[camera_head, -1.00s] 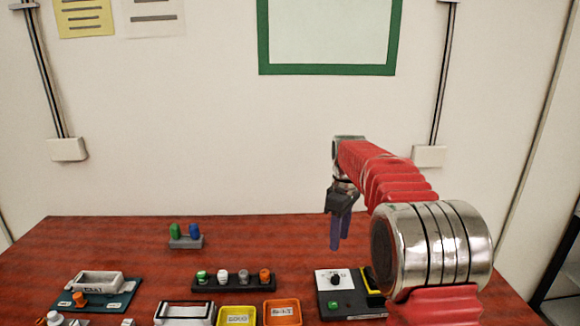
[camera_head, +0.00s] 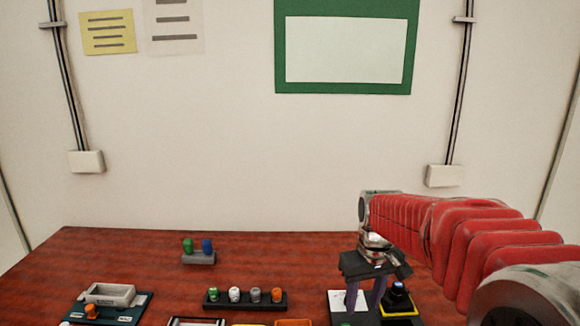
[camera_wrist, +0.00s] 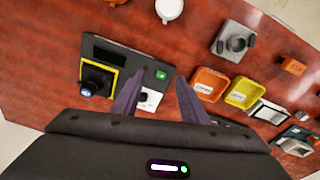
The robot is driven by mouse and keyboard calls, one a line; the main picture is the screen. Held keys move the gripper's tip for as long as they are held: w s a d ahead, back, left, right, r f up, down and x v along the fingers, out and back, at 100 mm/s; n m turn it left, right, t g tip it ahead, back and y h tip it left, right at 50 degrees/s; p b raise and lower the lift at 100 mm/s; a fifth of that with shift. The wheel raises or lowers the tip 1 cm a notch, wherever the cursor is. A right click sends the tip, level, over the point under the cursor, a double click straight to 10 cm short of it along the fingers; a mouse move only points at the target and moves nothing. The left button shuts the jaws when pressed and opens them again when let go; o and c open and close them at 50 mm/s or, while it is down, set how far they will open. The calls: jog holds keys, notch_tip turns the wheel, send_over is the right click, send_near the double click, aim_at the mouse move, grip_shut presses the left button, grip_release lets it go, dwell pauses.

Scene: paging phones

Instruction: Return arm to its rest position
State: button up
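My red arm (camera_head: 450,240) reaches in from the right in the head view. My gripper (camera_head: 364,305) points down at the right part of the table, above or in front of a dark control panel. Its two purple-grey fingers are apart, with nothing seen between them. In the wrist view my gripper (camera_wrist: 155,88) also shows open. Past the fingertips lies the dark panel (camera_wrist: 127,58) with a green button, a white plate and a yellow-framed black knob (camera_wrist: 97,78). The height of the fingertips above the panel is hard to tell.
The red table (camera_head: 130,250) also holds a rack of several coloured pegs (camera_head: 245,304), a small block with green and blue pegs (camera_head: 198,258), and a grey tray (camera_head: 110,294). Orange (camera_wrist: 208,83) and yellow (camera_wrist: 242,92) trays lie beside the panel. The back of the table is mostly clear.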

jog(key=s+r+m+t, duration=0.1)
jog(key=s+r+t, duration=0.1)
jog(key=s, duration=0.9)
jog(key=s+a+r+m+t, duration=0.1)
jog(key=s+r+t, duration=0.1)
jog(key=s, duration=0.9)
jog(key=shift+r+m, duration=0.3)
jog(key=shift+r, duration=0.05)
